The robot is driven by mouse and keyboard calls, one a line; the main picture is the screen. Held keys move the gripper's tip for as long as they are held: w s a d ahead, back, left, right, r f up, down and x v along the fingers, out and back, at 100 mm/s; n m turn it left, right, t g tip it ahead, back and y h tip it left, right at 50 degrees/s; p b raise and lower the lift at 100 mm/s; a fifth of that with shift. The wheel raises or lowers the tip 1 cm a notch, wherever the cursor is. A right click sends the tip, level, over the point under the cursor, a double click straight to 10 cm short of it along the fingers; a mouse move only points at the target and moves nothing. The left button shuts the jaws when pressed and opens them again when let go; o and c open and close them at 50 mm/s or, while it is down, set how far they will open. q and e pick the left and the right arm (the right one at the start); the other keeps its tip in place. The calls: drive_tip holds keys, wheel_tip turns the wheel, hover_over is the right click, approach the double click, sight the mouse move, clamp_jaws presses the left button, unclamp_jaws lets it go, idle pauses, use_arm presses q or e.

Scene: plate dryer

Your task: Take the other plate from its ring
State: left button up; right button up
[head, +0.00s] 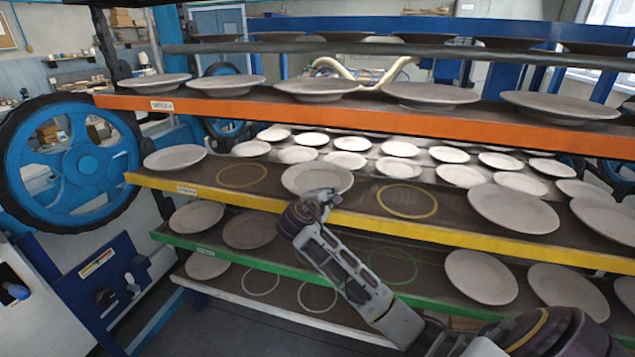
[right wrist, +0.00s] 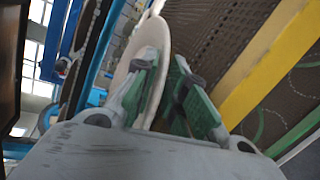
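A pale round plate (head: 317,178) sits at the yellow-edged shelf (head: 470,238), between two empty rings, the left ring (head: 242,176) and the right ring (head: 407,201). I cannot tell whether it touches the shelf; any ring under it is hidden. My right gripper (head: 322,203) is at the plate's front rim. In the right wrist view, the plate (right wrist: 152,45) passes between the fingers of the right gripper (right wrist: 166,68), close to both. I cannot tell whether they press on it. My left gripper is not in view.
An orange-edged shelf (head: 350,117) with plates hangs close above. More plates lie behind and to both sides. The green-edged shelf (head: 440,303) below has an empty ring (head: 392,266). A blue wheel (head: 75,160) stands at the left.

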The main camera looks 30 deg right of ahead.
idle(0.4)
clamp_jaws()
drive_tip(key=shift+r, duration=0.1)
drive_tip(key=shift+r+b, duration=0.3)
drive_tip(key=shift+r, duration=4.7)
